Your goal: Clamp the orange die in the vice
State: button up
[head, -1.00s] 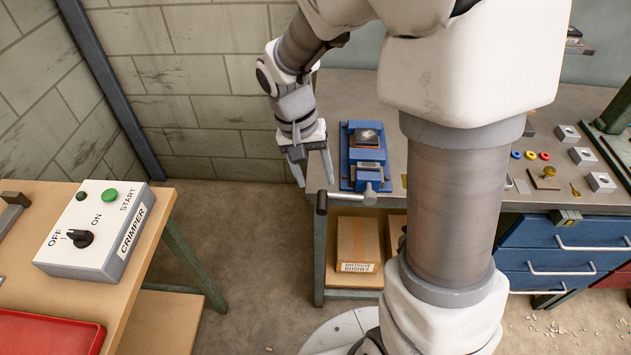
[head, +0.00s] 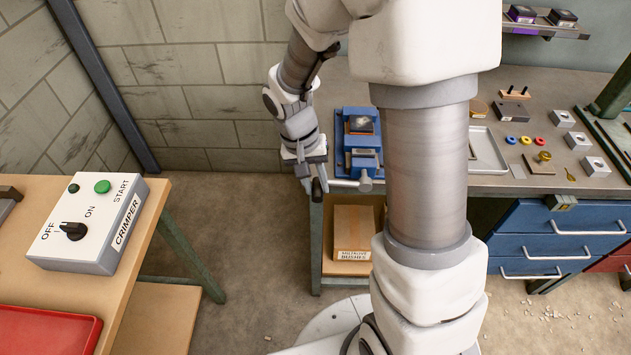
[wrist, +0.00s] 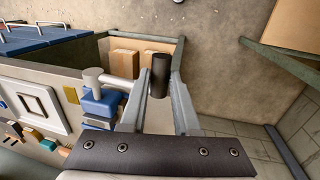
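The blue vice (head: 364,161) stands at the left front edge of the workbench. The orange die (head: 361,125) sits in it near the back; only thin orange edges show around a dark top. I cannot tell if the jaws touch it. The vice's handle bar ends in a black grip (head: 317,188), which overhangs the bench edge. My gripper (head: 314,183) is at this grip. In the wrist view, the black grip (wrist: 160,75) fills the narrow gap between my fingertips (wrist: 161,82), and my fingers look shut on it. The die cannot be made out there.
A pale tray (head: 488,151), coloured rings and small metal blocks lie on the bench to the right. A cardboard box (head: 353,228) stands on the shelf below. The crimper control box (head: 88,222) is on the left table. Open floor lies between the tables.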

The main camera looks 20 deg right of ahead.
grip_shut()
dwell(1.0)
